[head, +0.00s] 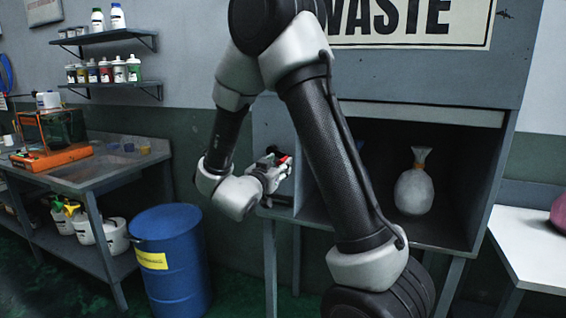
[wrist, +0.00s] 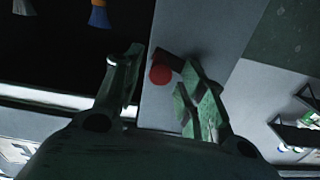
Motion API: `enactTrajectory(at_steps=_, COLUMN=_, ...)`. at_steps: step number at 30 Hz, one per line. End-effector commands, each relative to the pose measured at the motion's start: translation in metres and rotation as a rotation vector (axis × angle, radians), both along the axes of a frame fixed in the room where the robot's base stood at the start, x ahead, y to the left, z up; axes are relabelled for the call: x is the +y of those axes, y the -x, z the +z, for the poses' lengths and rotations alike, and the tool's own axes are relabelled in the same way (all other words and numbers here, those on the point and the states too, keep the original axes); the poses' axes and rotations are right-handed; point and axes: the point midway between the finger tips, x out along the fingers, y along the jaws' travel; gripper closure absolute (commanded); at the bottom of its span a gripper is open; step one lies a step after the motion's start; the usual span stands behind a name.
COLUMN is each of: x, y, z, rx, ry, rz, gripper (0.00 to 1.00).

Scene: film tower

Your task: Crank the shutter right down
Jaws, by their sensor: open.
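The shutter (head: 430,112) shows as a pale bar along the top of the waste cabinet's opening, with the opening below it uncovered. A pale bar, likely the same edge, shows in the wrist view (wrist: 62,97). The crank has a red knob (wrist: 160,74) on a dark arm, at the cabinet's left side panel. In the head view the red knob (head: 284,159) is partly hidden by my gripper. My gripper (head: 279,166) is open at the crank. In the wrist view its fingers (wrist: 161,68) stand either side of the knob; I cannot tell whether they touch it.
A white tied bag (head: 414,190) stands inside the cabinet (head: 452,238). A blue drum (head: 172,262) stands on the floor at left, beside a grey workbench (head: 110,175). A white table (head: 540,255) is at right. Shelves with bottles (head: 105,87) hang on the left wall.

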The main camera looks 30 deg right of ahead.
Motion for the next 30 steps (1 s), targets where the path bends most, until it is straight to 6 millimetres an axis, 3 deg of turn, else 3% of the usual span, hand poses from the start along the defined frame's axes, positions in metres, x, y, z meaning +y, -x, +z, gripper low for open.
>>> enactTrajectory(at_steps=7, x=-0.03, y=-0.023, z=0.0, rx=-0.001, ry=0.0, rz=0.0, gripper=0.59)
enactTrajectory(at_steps=18, x=-0.036, y=-0.029, z=0.0, rx=0.0, ry=-0.001, rz=0.002, gripper=0.59)
enactTrajectory(at_steps=25, x=-0.036, y=-0.029, z=0.0, rx=0.0, ry=-0.001, rz=0.002, gripper=0.99)
enactTrajectory(at_steps=30, x=-0.036, y=-0.029, z=0.0, rx=0.0, ry=-0.001, rz=0.002, gripper=1.0)
